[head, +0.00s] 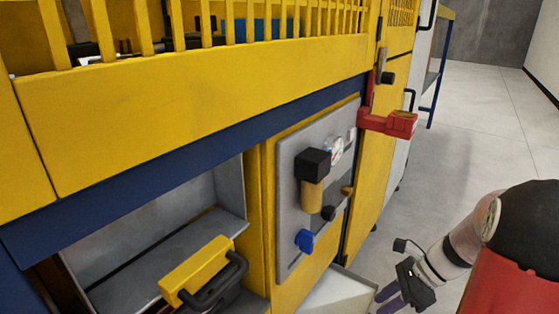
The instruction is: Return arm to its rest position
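My arm (463,243) reaches in from the lower right, in front of the yellow machine. My gripper (388,298) is at its end, near the bottom edge, with purple fingers pointing down. The fingertips are partly cut off by the frame edge, so I cannot tell whether they are open or shut, or whether anything is between them. The gripper hangs over the area right of an open pale tray or flap (335,293), seemingly apart from the machine. No copper tube can be made out.
The yellow machine (190,105) fills the left and middle. A grey panel (290,175) carries a gauge, a black-and-tan regulator (312,180) and a blue knob (304,240). A red latch (388,122) sticks out. Grey floor (480,130) is clear at right.

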